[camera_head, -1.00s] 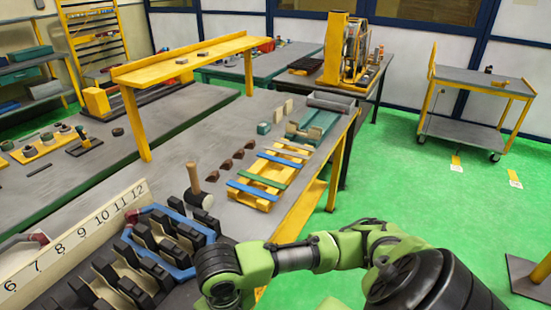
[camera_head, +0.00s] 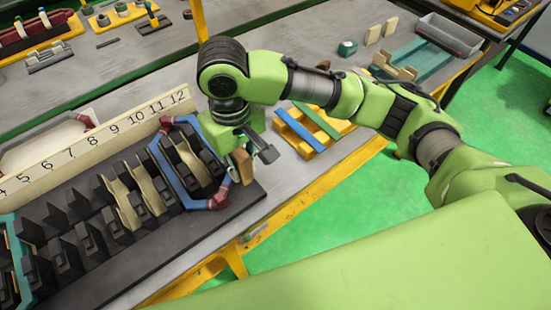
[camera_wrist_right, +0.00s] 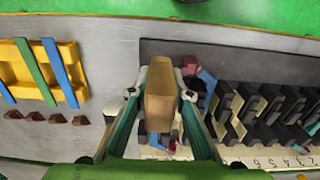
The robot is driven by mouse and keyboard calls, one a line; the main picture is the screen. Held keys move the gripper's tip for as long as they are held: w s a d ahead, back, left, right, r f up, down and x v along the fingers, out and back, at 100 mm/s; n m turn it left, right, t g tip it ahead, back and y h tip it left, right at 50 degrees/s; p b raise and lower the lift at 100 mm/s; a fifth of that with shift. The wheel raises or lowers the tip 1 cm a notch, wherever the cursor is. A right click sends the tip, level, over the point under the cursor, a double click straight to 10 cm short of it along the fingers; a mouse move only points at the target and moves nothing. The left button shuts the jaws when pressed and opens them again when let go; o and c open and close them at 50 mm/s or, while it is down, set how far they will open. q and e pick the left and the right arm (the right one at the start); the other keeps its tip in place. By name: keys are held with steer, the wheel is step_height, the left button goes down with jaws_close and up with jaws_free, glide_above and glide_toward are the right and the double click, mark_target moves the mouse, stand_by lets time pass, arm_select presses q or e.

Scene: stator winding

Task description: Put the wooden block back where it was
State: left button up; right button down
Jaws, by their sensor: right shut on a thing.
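My right gripper (camera_head: 246,166) hangs above the right end of the black slotted fixture. It is shut on a wooden block (camera_wrist_right: 160,94), a tan upright piece held between the two fingers. The block (camera_head: 243,164) also shows in the head view, partly covered by the gripper. In the right wrist view the gripper (camera_wrist_right: 160,88) holds it over the fixture's end, near a blue frame with dark red ends. Whether the block touches anything below cannot be told. My left gripper is not in view.
The black fixture (camera_head: 123,272) holds dark blocks and tan pieces. The blue frame (camera_head: 172,177) lies around its last slots. A numbered white strip (camera_head: 106,137) runs behind. A yellow pallet (camera_wrist_right: 27,66) and several brown wedges (camera_wrist_right: 34,116) lie on the grey table beside it.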

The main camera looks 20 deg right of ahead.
steer(key=w+d+f+p, duration=0.1)
steer(key=w+d+f, duration=0.1)
steer(key=d, duration=0.1)
steer(key=w+d+f+p, duration=0.1)
steer(key=w+d+f, duration=0.2)
steer(key=w+d+f+p, duration=0.1)
steer(key=w+d+f, duration=0.2)
steer(key=shift+w+d, duration=0.1)
steer(key=shift+d, duration=0.25)
steer(key=shift+w+d+f, duration=0.3)
steer(key=shift+w+f, duration=0.05)
steer(key=shift+f, duration=0.15)
steer(key=f+p, duration=0.2)
steer(key=f, duration=0.1)
steer(key=shift+w+d, duration=0.1)
steer(key=shift+d, duration=0.1)
steer(key=shift+f, duration=0.4)
steer(key=shift+f, duration=0.1)
steer(key=c, duration=1.8)
jaws_free()
steer(key=shift+c, duration=0.2)
